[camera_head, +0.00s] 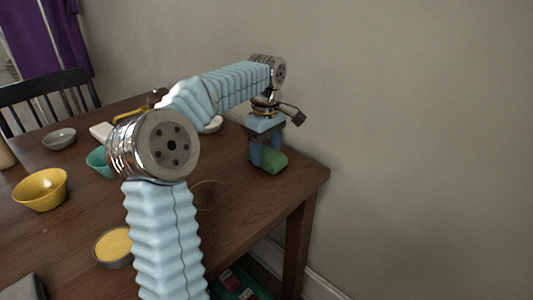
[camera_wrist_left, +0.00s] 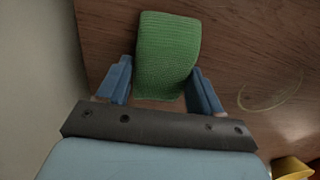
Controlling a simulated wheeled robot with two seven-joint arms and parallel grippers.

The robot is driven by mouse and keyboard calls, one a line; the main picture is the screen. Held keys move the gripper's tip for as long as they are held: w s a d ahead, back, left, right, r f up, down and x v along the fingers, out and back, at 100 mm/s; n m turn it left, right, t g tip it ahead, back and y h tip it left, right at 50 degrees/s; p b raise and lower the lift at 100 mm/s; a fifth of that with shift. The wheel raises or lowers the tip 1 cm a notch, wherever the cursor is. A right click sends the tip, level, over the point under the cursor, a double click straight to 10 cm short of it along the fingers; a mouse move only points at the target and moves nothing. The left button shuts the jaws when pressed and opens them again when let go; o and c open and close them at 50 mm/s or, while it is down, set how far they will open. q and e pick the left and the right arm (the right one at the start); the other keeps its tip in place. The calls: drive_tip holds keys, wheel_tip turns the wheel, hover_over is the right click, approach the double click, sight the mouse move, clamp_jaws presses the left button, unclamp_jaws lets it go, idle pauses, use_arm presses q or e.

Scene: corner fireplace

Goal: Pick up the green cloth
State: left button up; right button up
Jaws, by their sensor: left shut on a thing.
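The green cloth (camera_head: 275,163) lies on the brown wooden table near its far right corner. In the left wrist view the folded, textured cloth (camera_wrist_left: 167,45) sits between the two blue fingers. My left gripper (camera_head: 265,158) points down over the cloth and is shut on it. In the head view the fingers hide part of the cloth. In the left wrist view the gripper (camera_wrist_left: 163,85) has one finger on each side of it. The cloth appears at table height; a lift cannot be made out. My right gripper is not in view.
A yellow bowl (camera_head: 40,190), a teal bowl (camera_head: 98,160), a grey bowl (camera_head: 59,138) and a dish with yellow contents (camera_head: 113,246) stand on the table (camera_head: 235,215) to the left. A bare wall (camera_head: 420,130) rises behind the right corner. A dark chair (camera_head: 45,100) stands behind.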

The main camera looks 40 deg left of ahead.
use_arm(q)
wheel_tip(320, 180, up, 2)
drive_tip(key=shift+r, duration=0.25)
drive_tip(key=s+d+r+b, duration=0.1)
drive_tip(key=s+d+r, duration=0.1)
drive_tip(key=s+r, duration=0.8)
drive_tip(key=s, duration=0.4)
drive_tip(key=shift+d, duration=0.15)
